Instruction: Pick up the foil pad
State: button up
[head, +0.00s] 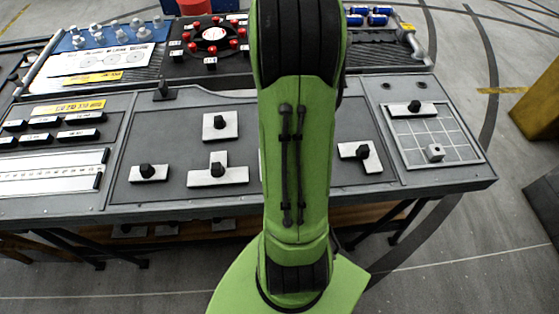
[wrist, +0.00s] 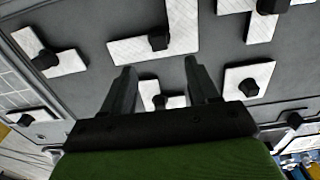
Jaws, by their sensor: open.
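Several white pads with black knobs lie on the grey bench panel; I cannot tell which is the foil pad. The head view shows a square pad (head: 220,134), a pad at the left (head: 140,178), a T-shaped pad (head: 232,176) and a notched pad (head: 372,162). My gripper (wrist: 160,80) is open and empty in the wrist view. A long pad (wrist: 182,38) lies beyond the fingertips, and part of another pad (wrist: 178,101) shows between the fingers. A square pad (wrist: 262,72) is right of them. My arm hides the middle of the bench in the head view.
A gridded tray (head: 440,165) at the right holds a knobbed white bar (head: 428,108) and a small grey block (head: 435,152). A white ruled plate (head: 50,175) and black labelled blocks (head: 82,117) are at the left. A red-knobbed fixture (head: 213,35) stands at the back.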

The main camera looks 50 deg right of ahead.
notch_tip(320, 180, down, 11)
jog(key=shift+s+r+b, duration=0.1)
jog(key=shift+r+b, duration=0.1)
jog(key=shift+b, duration=0.85)
jog(key=shift+r, duration=0.1)
jog(key=shift+c, duration=0.2)
grip_shut()
